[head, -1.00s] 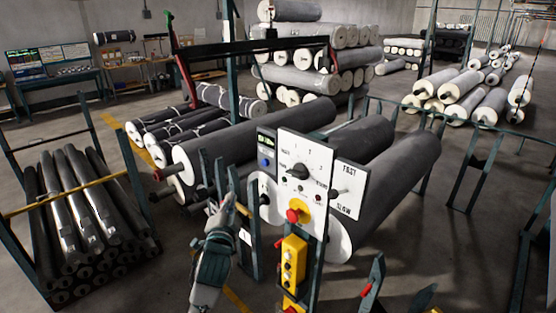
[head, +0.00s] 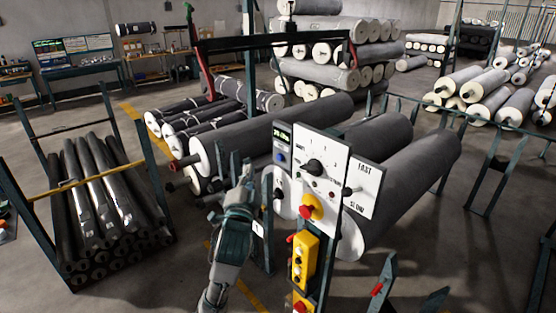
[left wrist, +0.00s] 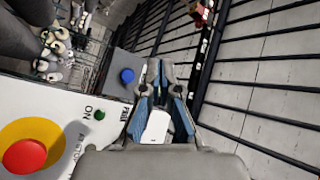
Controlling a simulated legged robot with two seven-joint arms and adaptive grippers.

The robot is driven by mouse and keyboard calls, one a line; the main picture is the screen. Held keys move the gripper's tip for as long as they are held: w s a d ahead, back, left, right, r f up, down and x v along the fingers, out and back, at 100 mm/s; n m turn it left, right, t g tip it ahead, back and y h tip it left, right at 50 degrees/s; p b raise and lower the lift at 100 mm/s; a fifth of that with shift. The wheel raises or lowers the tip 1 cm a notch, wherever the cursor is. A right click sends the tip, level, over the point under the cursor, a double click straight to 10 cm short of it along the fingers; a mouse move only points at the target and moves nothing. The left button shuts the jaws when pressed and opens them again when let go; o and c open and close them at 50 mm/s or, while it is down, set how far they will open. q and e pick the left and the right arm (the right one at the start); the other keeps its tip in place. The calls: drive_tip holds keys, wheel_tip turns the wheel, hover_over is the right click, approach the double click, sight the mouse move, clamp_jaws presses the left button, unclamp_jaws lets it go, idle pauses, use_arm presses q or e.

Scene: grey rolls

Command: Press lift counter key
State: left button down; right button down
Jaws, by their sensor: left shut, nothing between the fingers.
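The counter is a small dark box with a lit green display (head: 283,134), on the left edge of the white control panel (head: 322,150). Its round blue key (head: 281,157) sits below the display. The blue key also shows in the left wrist view (left wrist: 127,75), on a grey face. My left gripper (head: 247,166) is shut and empty, left of the counter and slightly lower than the key in the head view. In the left wrist view the shut fingertips (left wrist: 158,68) point just right of the key, seemingly apart from it. My right gripper is out of view.
A red stop button on yellow (head: 310,206) and a yellow button box (head: 304,258) are on the panel post. Large grey rolls (head: 400,185) lie behind the panel. A rack of dark rolls (head: 105,200) stands at left.

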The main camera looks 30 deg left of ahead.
sight(280, 157)
use_arm(q)
drive_tip(key=w+d, duration=0.2)
drive_tip(key=w, duration=0.4)
drive_tip(key=shift+w+d, duration=0.1)
drive_tip(key=shift+d, duration=0.3)
drive_tip(key=shift+a, duration=0.2)
idle(0.5)
drive_tip(key=shift+d, duration=0.1)
drive_tip(key=shift+w+d+r+p, duration=0.1)
drive_tip(key=shift+w+d+p, duration=0.05)
drive_tip(key=shift+w+p, duration=0.2)
